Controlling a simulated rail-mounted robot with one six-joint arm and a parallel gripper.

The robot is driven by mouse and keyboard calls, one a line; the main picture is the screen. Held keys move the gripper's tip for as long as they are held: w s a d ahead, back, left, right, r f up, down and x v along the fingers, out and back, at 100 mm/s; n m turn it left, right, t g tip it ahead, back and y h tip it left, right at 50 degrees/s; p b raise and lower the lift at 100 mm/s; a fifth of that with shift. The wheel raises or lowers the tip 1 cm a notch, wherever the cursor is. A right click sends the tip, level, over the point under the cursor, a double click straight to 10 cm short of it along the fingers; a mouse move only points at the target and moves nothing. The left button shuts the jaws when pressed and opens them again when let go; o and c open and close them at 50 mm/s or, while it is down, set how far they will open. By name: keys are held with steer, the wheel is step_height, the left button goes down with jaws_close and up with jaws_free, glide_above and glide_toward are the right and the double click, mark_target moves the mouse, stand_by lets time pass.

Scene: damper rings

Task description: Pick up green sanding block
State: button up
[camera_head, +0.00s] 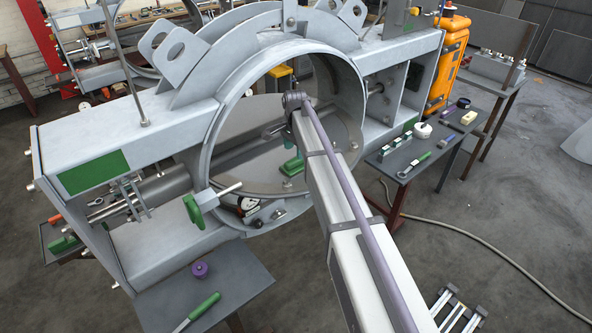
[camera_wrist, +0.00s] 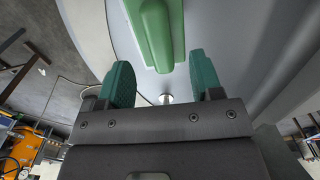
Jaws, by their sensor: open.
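The green sanding block (camera_wrist: 156,32) lies on the grey inner surface of the large metal ring (camera_head: 214,140). In the head view the green block (camera_head: 293,166) shows inside the ring, just left of my arm. In the wrist view my gripper (camera_wrist: 161,75) is open, with its two green fingers pointing toward the block. The block's near end is a little ahead of the gap between the fingertips and looks apart from them. Its far end is cut off by the picture's top edge. In the head view my arm hides most of the gripper.
The ring wall closes around my arm. A bolt head (camera_wrist: 166,98) sticks up from the surface near the fingers. A side table (camera_head: 425,150) with tools stands at right, and another table (camera_head: 205,287) at front left.

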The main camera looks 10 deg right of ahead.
mark_target(296, 163)
step_height(296, 163, down, 5)
steer(key=b, duration=0.5)
steer(key=shift+f, duration=0.2)
steer(key=shift+r, duration=0.3)
steer(key=c, duration=1)
steer(key=shift+c, duration=0.2)
